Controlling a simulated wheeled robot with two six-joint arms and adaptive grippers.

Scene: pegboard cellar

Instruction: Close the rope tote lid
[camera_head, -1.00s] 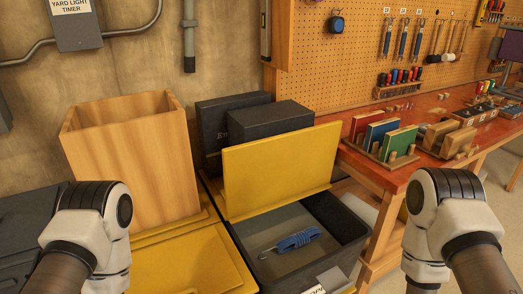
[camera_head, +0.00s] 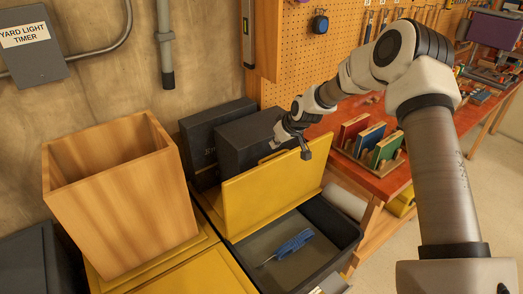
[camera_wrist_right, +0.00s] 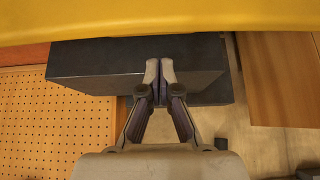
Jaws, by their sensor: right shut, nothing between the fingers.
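The rope tote is a dark grey bin (camera_head: 345,243) with its yellow lid (camera_head: 272,198) standing raised at its back edge, so the tote is open. A bundle of blue rope (camera_head: 294,243) with a metal hook lies inside. My right gripper (camera_head: 306,153) is shut and empty at the lid's upper edge, towards its right end. In the right wrist view the shut fingertips (camera_wrist_right: 160,78) are just below the yellow lid (camera_wrist_right: 160,20), with a dark box behind them. I cannot tell whether they touch the lid. My left gripper is not in view.
Dark boxes (camera_head: 243,140) stand close behind the lid. A tall open wooden box (camera_head: 125,205) stands left on another yellow lid (camera_head: 195,277). The red workbench (camera_head: 388,186) with a rack of books is to the right. The space above the tote's opening is clear.

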